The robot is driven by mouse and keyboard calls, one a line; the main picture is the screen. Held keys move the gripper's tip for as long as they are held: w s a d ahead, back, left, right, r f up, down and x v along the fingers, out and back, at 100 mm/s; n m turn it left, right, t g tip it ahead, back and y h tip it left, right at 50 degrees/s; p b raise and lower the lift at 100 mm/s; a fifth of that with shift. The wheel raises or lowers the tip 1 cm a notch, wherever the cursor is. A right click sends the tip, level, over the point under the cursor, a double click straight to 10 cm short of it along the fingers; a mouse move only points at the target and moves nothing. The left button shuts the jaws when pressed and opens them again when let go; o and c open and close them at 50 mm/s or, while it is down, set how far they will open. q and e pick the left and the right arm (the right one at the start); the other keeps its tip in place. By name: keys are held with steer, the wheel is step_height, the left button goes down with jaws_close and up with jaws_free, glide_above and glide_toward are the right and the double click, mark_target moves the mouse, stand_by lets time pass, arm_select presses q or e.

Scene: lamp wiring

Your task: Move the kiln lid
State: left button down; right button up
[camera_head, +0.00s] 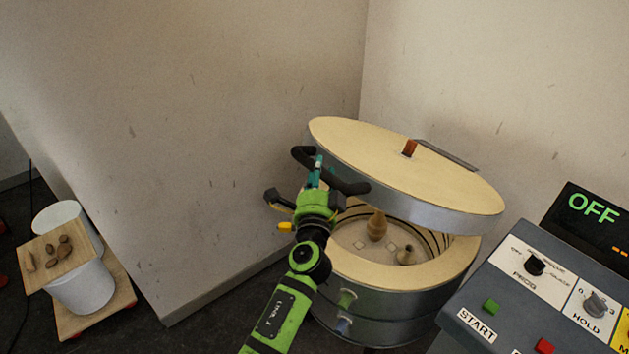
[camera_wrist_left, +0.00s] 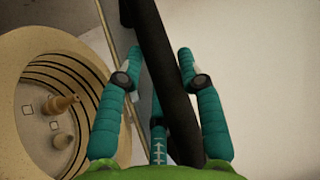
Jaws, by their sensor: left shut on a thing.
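The kiln lid (camera_head: 370,165) is a round, cream-topped disc with a metal rim. It is tilted partly open above the kiln (camera_head: 400,310), its near left side raised. My left gripper (camera_head: 318,172) is at the lid's left edge, shut on the black lid handle (camera_head: 349,186). In the left wrist view the dark handle bar (camera_wrist_left: 160,60) runs between the teal fingers of the gripper (camera_wrist_left: 162,62). The kiln's open chamber (camera_wrist_left: 48,95) shows beside it. My right gripper is in neither view.
Inside the kiln stand a tan vase (camera_head: 377,226) and a smaller pot (camera_head: 406,256). A control panel (camera_head: 530,300) reading OFF is at the lower right. Walls stand behind the kiln. White buckets (camera_head: 82,287) and a board with brown lumps (camera_head: 42,262) are at far left.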

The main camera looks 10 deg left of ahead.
arm_select(q)
steer(key=shift+r, duration=0.3)
steer(key=c, duration=0.8)
jaws_free()
steer(key=shift+s+a, duration=0.1)
steer(key=shift+s, duration=0.05)
steer(key=shift+s+f, duration=0.25)
steer(key=shift+s, duration=0.2)
steer(key=s+d+f, duration=0.1)
steer(key=s, duration=1)
steer(key=shift+d, duration=0.25)
steer(key=shift+w+f, duration=0.1)
